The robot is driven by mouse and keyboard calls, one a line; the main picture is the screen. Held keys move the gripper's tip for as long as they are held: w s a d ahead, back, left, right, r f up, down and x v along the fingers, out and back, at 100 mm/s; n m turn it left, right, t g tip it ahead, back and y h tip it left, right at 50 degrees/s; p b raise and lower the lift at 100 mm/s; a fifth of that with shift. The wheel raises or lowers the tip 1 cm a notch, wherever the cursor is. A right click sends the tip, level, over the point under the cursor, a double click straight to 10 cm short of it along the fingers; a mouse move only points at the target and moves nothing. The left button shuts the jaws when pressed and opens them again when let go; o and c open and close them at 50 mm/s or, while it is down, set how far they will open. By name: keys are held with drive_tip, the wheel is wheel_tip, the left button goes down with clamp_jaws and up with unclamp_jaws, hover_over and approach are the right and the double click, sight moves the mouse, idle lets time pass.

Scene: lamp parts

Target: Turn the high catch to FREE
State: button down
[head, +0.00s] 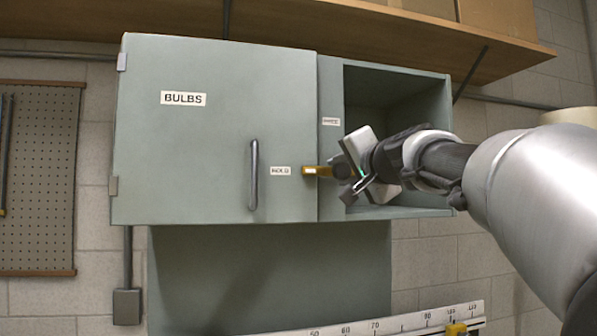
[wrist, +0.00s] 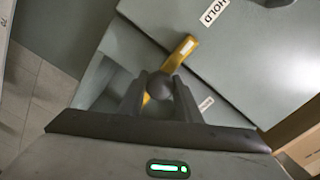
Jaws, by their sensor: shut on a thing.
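The high catch is a yellow lever (head: 316,171) on the cabinet front, beside the right edge of the BULBS door. It lies about level, its free end over the door edge, pointing at the HOLD label (head: 280,171). In the wrist view the yellow lever (wrist: 182,52) runs past a dark round hub (wrist: 160,88) and points towards the HOLD label (wrist: 214,13). My gripper (head: 345,172) is shut on the catch, its fingers (wrist: 160,95) on either side of the hub. A second small label (head: 330,121), above the catch, is too small to read.
The BULBS door (head: 200,130) is closed and has a vertical bar handle (head: 254,175). An open, empty-looking compartment (head: 400,95) lies to the right, behind my gripper. A wooden shelf (head: 400,30) runs above the cabinet. A pegboard (head: 38,180) hangs at the left.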

drive_tip(key=shift+r+m, duration=0.25)
drive_tip(key=shift+m, duration=0.05)
drive_tip(key=m, duration=0.4)
drive_tip(key=shift+d+p, duration=0.1)
drive_tip(key=shift+p, duration=0.3)
drive_tip(key=m+p, duration=0.1)
drive_tip(key=m, duration=0.3)
drive_tip(key=m+p, duration=0.1)
drive_tip(key=m, duration=0.4)
drive_tip(key=shift+f+p, duration=0.1)
drive_tip(key=shift+p, duration=0.2)
drive_tip(key=shift+f+m+p, duration=0.1)
drive_tip(key=shift+m+p, duration=0.3)
drive_tip(key=shift+m, duration=1.1)
drive_tip(key=shift+f+m, duration=0.2)
drive_tip(key=shift+m, duration=0.2)
